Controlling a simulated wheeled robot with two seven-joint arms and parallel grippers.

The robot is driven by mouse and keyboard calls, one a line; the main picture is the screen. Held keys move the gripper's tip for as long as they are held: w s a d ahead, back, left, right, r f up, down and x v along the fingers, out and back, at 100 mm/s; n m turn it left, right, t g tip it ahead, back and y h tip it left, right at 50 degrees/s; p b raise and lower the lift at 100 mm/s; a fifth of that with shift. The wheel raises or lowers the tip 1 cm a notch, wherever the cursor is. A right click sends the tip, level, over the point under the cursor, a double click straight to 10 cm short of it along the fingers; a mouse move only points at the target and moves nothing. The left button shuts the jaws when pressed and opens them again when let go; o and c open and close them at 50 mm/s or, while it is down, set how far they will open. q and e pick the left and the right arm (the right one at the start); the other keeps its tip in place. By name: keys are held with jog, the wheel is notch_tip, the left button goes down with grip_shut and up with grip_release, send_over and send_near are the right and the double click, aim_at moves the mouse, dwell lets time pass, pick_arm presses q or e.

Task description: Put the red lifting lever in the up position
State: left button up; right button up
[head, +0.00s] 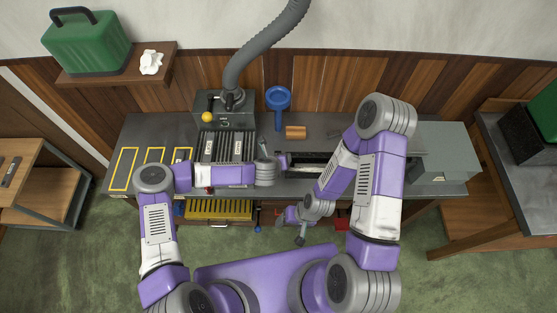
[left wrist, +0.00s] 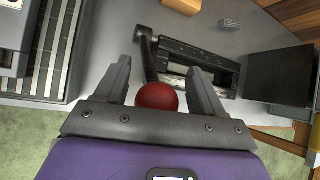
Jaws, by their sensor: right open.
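The lever with a red ball knob (left wrist: 157,97) shows in the left wrist view. Its dark rod runs up from the ball to a pivot by a dark slotted machine part (left wrist: 200,62). My left gripper (left wrist: 160,78) is open, with one finger on each side of the ball and rod. I see gaps between the fingers and the ball. In the head view my left gripper (head: 283,161) is over the workbench (head: 335,130), and I cannot make out the red ball there. My right gripper (head: 301,238) is open and hangs low in front of the bench, away from the lever.
A machine with a yellow ball knob (head: 207,117) and a grey hose (head: 262,48) stands on the bench at left. A blue funnel-like item (head: 278,98) and a wooden block (head: 296,132) lie behind my left gripper. A grey box (head: 445,150) is at the right.

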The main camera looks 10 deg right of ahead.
pick_arm(q)
jog(key=shift+s, duration=0.15)
jog(key=v, duration=0.7)
jog(key=shift+r, duration=0.15)
jog(key=shift+s+a, duration=0.1)
dwell(0.3)
jog(key=s+a+f+m+g+b, duration=0.3)
jog(key=s+a+f+m+b, duration=0.5)
jog(key=f+m, duration=0.4)
jog(key=s+a+f+m+g+b, duration=0.3)
jog(key=s+a+f+m+b, duration=0.4)
jog(key=m, duration=1.3)
jog(key=s+a+f, duration=0.2)
jog(key=s+f, duration=0.2)
jog(key=f, duration=0.1)
jog(key=shift+a+f+m+g+b, duration=0.3)
jog(key=shift+a+b, duration=0.05)
jog(key=shift+b, duration=0.05)
